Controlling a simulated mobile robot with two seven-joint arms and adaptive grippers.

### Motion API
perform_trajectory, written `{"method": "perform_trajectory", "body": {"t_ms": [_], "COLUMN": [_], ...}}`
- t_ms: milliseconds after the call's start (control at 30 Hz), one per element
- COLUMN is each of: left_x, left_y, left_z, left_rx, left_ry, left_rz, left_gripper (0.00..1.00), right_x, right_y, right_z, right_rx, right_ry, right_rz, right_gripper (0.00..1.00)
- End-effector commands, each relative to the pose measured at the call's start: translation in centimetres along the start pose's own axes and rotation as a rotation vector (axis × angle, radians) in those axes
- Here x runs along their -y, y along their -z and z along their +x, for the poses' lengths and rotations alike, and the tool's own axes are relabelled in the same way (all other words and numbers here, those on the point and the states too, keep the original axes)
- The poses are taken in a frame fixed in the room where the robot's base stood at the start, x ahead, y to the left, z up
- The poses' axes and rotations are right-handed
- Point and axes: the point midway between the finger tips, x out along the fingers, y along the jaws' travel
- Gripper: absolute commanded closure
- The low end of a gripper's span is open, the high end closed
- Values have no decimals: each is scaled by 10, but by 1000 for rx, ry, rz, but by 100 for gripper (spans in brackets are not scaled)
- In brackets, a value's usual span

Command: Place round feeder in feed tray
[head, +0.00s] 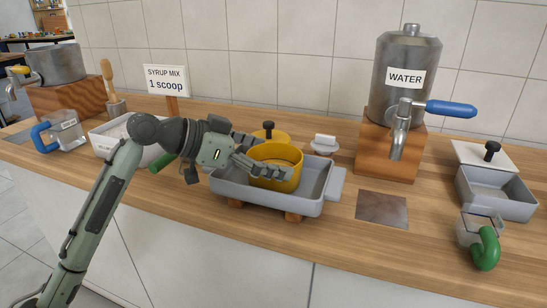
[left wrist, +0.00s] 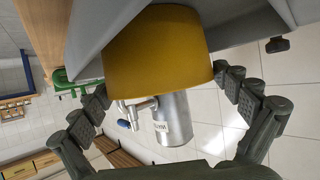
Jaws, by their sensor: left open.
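The round feeder (head: 287,155) is a yellow open-topped cup. In the left wrist view the feeder (left wrist: 158,45) fills the upper middle, between the two fingers of the open gripper (left wrist: 160,88). The fingers appear apart from its sides there. The tray's grey wall (left wrist: 90,40) shows beside it. My right gripper is in neither view.
A yellow lid with a black knob (head: 268,131) is behind the feeder. The water tank (head: 408,70) with a blue-handled tap stands right of the tray on a wooden block. A green-handled scoop (head: 484,240) and a grey bin (head: 500,196) are at right. A white bin (head: 107,137) is left.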

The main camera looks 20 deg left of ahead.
Motion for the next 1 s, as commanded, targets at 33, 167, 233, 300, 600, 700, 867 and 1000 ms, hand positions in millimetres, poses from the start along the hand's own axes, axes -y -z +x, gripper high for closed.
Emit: {"method": "perform_trajectory", "body": {"t_ms": [33,167,233,300,600,700,867,1000], "left_x": [1,0,1,1,0,0,0,0], "left_y": [-1,-2,-2,-2,-1,0,0,0], "left_z": [-6,-30,-45,-61,-108,-114,-116,-116], "left_rx": [1,4,2,4,2,1,0,0], "left_ry": [3,4,5,4,2,1,0,0], "left_rz": [0,4,3,3,0,1,2,1], "left_gripper": [0,0,0,0,0,0,0,0], "right_x": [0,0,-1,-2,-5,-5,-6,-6], "right_y": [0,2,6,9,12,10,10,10], "right_z": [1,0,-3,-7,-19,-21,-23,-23], "right_rx": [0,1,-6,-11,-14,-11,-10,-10], "right_ry": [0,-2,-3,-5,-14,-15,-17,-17], "right_rz": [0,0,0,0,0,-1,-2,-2], "right_gripper": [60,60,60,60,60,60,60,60]}}
